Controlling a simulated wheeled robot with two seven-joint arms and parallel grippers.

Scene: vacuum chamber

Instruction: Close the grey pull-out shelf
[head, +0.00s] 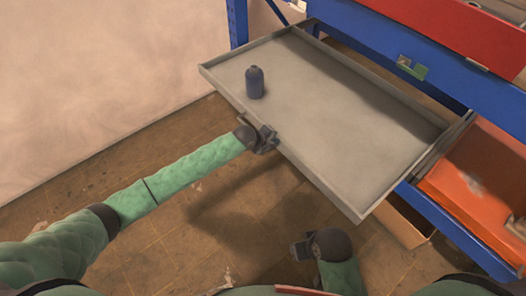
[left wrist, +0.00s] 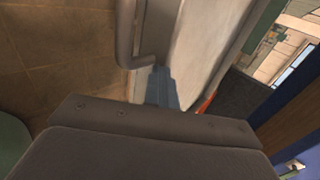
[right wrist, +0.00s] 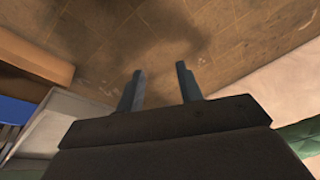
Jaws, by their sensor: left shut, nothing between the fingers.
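The grey pull-out shelf (head: 350,150) is a shallow tray with a raised rim, standing well out from the blue rack (head: 400,40). In the left wrist view the closed fingers (left wrist: 160,88) are beside a grey bar-like handle (left wrist: 128,40) and the shelf surface (left wrist: 205,40). My right gripper (head: 298,250) is open and empty, low over the floor; its parted fingers (right wrist: 158,88) show in the right wrist view.
An orange surface (head: 475,180) lies right of the shelf in the rack. A red panel (head: 460,30) is above. A cardboard box (head: 403,220) sits below the shelf's right end. The brown floor (head: 180,230) before the shelf is clear; a pale wall (head: 90,80) is at left.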

